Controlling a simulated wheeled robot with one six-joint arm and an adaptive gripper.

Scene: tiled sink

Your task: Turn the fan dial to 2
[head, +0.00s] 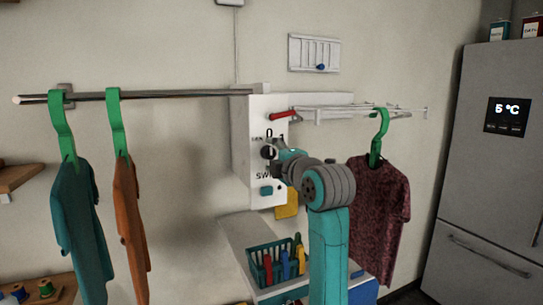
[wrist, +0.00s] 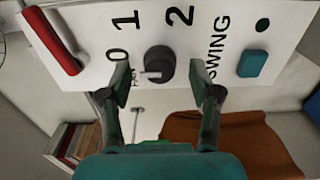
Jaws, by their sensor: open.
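The dark round fan dial (wrist: 158,62) sits on a white panel (wrist: 85,30), with 0, 1 and 2 printed around it. A pale pointer mark shows on the side of the dial near the FAN label; I cannot tell exactly which number it points to. My gripper (wrist: 160,76) is open, with one fingertip on each side of the dial, apparently not touching it. In the head view, my gripper (head: 276,160) is in front of the white unit's panel, partly hiding the dial (head: 267,152) and the lettering.
A red handle (wrist: 50,40) and a teal button (wrist: 253,64) beside SWING flank the dial on the panel. Hangers with a teal shirt (head: 78,225), an orange garment (head: 131,225) and a maroon shirt (head: 378,205) hang nearby. A basket (head: 262,277) stands below.

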